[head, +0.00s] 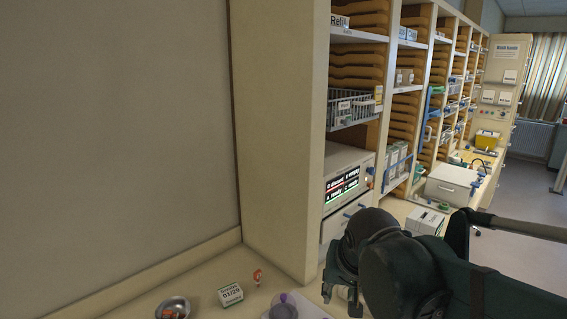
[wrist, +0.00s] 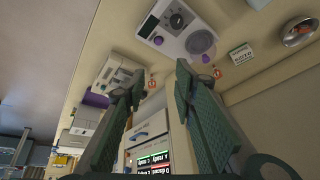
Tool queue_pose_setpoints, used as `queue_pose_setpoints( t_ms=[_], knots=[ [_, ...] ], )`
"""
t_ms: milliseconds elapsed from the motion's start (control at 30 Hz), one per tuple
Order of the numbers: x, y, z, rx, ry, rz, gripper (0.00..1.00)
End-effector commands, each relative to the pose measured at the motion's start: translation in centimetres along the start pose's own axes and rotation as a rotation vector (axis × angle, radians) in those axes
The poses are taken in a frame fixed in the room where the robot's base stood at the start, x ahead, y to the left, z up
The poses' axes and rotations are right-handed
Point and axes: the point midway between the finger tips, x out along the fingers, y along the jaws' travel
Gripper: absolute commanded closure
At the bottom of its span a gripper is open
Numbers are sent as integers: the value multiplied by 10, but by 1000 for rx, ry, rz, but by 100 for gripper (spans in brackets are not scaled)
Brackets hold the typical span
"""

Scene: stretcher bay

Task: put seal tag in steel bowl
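The steel bowl (head: 160,309) is at the bottom left of the head view, cut by the frame edge, with something orange-red in it. It also shows at the top right of the wrist view (wrist: 291,41). A small orange-red piece, perhaps the seal tag (head: 257,276), stands on the counter right of the bowl; it seems to show in the wrist view too (wrist: 217,73). A similar red piece (wrist: 152,84) shows between my fingertips, apparently beyond them. My gripper (wrist: 160,70) is open and empty above the counter. In the head view my wrist partly hides it.
A pale device with a dial (wrist: 180,25) and purple parts lies on the counter. A display unit (head: 347,178) and shelving rise behind. The wall borders the counter at left.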

Motion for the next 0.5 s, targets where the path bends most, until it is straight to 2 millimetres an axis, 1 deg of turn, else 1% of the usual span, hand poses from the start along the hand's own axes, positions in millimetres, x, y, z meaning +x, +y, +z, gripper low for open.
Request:
queue_pose_setpoints(
  t_ms=[33,100,500],
  knots=[
    [1,8,8,-5,8,-2,72],
    [0,18,17,-18,18,-5,72],
    [2,67,70,-94,82,-12,72]
  ],
)
